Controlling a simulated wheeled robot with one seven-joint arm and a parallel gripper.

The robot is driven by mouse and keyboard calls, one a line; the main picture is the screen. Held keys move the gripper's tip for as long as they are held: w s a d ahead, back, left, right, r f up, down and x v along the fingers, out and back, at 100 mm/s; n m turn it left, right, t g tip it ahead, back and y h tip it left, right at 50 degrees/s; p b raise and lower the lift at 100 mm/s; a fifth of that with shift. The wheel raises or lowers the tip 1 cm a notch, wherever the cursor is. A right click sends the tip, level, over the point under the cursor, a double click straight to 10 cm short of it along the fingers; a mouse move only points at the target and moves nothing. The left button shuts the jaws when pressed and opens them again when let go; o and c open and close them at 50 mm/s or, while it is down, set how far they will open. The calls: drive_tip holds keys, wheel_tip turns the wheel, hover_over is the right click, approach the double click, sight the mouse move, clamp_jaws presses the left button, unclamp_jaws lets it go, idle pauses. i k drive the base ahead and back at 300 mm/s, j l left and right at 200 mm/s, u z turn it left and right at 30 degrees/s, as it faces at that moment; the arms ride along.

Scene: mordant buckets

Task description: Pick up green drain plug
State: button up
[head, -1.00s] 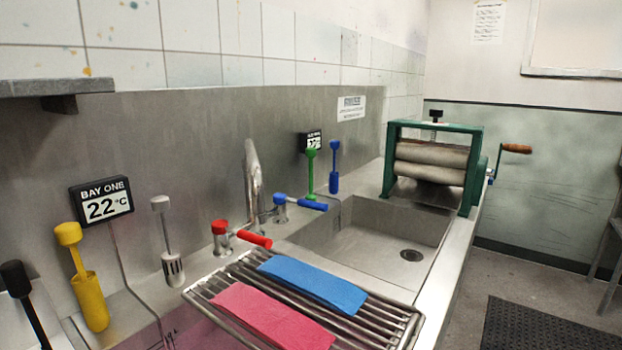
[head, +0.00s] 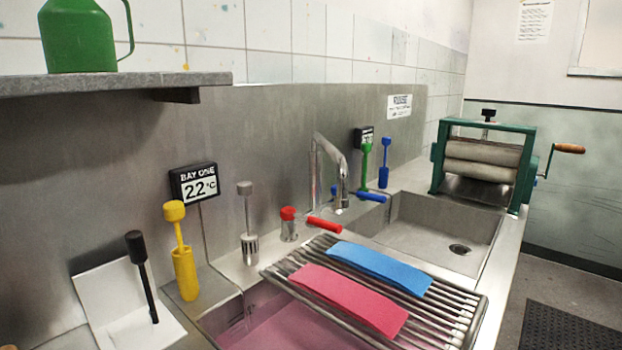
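A green plunger-shaped thing (head: 364,168) with a round knob on top stands upright behind the sink, against the steel back wall, beside a similar blue one (head: 384,164). It looks like the green drain plug, but it is small and far off here. The faucet (head: 332,170) stands to its left and in front. My gripper is not in the head view.
A rack (head: 455,318) with a pink cloth (head: 350,301) and a blue cloth (head: 380,267) spans the basin of pink liquid (head: 285,328). Yellow (head: 183,255), grey (head: 247,222) and black (head: 142,270) handled things stand left. A roller press (head: 485,161) stands far right. A shelf (head: 100,84) holds a green jug (head: 77,40).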

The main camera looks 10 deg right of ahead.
sight(365, 146)
drive_tip(key=i+l+u, duration=0.15)
drive_tip(key=l+u, duration=0.15)
drive_tip(key=i+l+u, duration=0.1)
drive_tip(key=l+u, duration=0.9)
drive_tip(key=l, duration=2.35)
